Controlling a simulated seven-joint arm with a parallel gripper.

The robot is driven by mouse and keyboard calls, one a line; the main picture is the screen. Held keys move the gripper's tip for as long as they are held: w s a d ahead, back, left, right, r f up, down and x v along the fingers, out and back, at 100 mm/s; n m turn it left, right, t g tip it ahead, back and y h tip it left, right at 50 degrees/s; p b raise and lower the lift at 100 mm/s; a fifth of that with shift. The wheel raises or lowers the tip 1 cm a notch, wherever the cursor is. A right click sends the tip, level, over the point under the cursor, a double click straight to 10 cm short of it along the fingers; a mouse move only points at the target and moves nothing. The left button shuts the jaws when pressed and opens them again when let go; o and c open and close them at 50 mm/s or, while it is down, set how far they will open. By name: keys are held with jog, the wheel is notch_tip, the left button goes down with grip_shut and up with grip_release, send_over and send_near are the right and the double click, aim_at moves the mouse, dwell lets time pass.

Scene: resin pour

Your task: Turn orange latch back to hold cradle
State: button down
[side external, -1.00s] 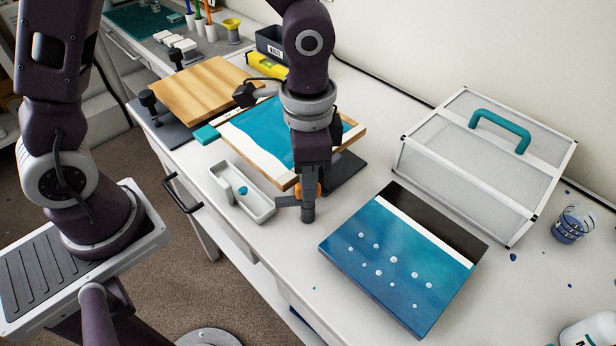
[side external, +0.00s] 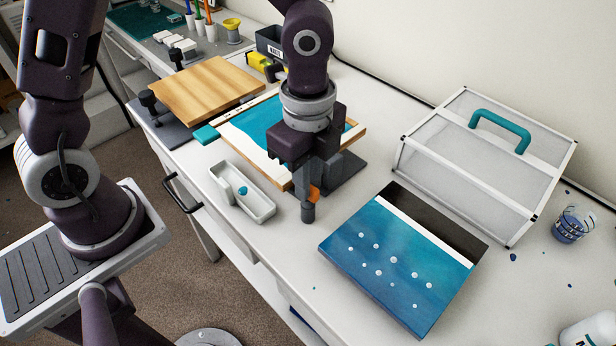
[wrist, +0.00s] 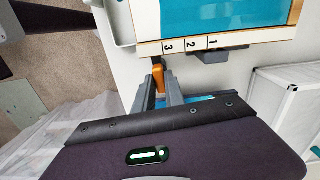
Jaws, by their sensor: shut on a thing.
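The orange latch (side external: 314,193) is at the front right corner of the wood-edged cradle (side external: 357,135), which carries a teal and white panel (side external: 250,125). My gripper (side external: 308,200) points down at this corner and is shut on the latch. In the wrist view the latch (wrist: 158,77) sits between the two grey fingers (wrist: 158,90), beside the cradle's edge strip marked 1, 2, 3 (wrist: 190,46). My wrist and fingers hide part of the cradle and the latch's mount in the side view.
A white tray (side external: 262,214) lies left of my gripper. A blue panel with white dots (side external: 375,300) lies to the right, near the front edge. A clear-sided case with a teal handle (side external: 440,170) stands behind it. A wooden board (side external: 205,88) is at the back left.

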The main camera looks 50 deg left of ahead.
jog(key=shift+m, duration=0.6)
jog(key=c, duration=1.4)
grip_release()
notch_tip(320, 180, up, 7)
jog(key=shift+r, duration=0.1)
jog(key=shift+s+a+r, duration=0.1)
jog(key=shift+a+r, duration=0.05)
jog(key=shift+a, duration=0.1)
jog(key=s+a+r+n+t, duration=0.5)
jog(key=s+a+n, duration=0.6)
jog(key=n, duration=0.7)
notch_tip(320, 180, up, 3)
jog(key=shift+s+a+f+t, duration=0.2)
jog(key=shift+s+a+t, duration=0.1)
jog(key=shift+s, duration=0.8)
